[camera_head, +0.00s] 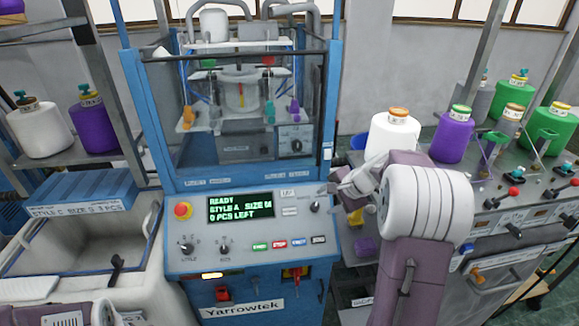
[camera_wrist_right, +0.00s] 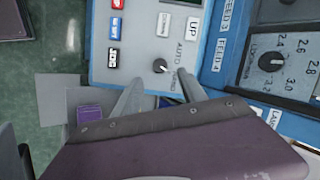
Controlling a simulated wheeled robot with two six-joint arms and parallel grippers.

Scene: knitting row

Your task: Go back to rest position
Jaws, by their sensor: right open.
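My right gripper (camera_head: 343,188) is at the right edge of the blue knitting machine's control panel (camera_head: 250,262). In the right wrist view its two fingers (camera_wrist_right: 160,88) are apart with nothing between them. A black knob (camera_wrist_right: 160,66) on the panel shows just beyond the fingertips, beside the word AUTO; it also shows in the head view (camera_head: 315,208). I cannot tell whether a finger touches it. My left gripper is not in view. The panel display (camera_head: 241,206) reads READY, STYLE A, 0 PCS LEFT.
A red button (camera_head: 182,211) is at the panel's left.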

